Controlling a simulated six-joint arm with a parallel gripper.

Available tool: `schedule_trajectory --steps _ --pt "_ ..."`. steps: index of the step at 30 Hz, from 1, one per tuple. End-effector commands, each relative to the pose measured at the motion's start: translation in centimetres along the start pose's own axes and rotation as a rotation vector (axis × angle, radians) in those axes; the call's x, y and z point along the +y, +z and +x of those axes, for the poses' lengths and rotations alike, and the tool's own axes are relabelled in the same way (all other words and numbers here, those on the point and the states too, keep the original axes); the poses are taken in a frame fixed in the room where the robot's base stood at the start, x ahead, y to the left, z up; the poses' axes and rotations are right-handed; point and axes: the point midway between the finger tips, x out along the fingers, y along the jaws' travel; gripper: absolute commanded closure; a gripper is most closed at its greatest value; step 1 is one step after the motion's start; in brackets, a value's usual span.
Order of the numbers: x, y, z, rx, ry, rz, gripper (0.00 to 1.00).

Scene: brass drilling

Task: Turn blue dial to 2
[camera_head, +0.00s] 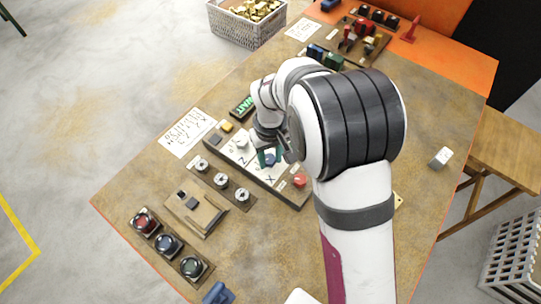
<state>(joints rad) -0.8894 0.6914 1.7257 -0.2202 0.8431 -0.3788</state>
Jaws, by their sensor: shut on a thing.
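My gripper (270,156) reaches down over the long control panel in the middle of the table. Its teal fingertips are shut on a blue dial (269,160), which shows between them. The dial sits on a white plate marked with letters such as Z and X. The arm and fingers cover part of the dial, and I cannot read its setting or any number beside it. Another round blue knob (168,244) sits between a red knob (145,222) and a dark green knob (193,267) at the table's left front.
On the same panel are a red knob (299,180) and a pale knob (241,142). Beside it are three small gauges (221,181), a tan box (193,210) and a paper sheet (187,132). A basket of brass pieces (246,27) stands beyond the table.

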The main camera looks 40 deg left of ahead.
Motion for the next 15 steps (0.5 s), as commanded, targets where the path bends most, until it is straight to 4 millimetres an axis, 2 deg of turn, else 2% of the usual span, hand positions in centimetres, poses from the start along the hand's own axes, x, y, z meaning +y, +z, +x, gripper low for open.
schedule_trajectory --steps 8,15 --pt "0.02 -0.01 -0.04 0.000 0.000 0.009 1.00" --pt "-0.05 -0.01 -0.05 0.000 0.001 0.097 1.00"
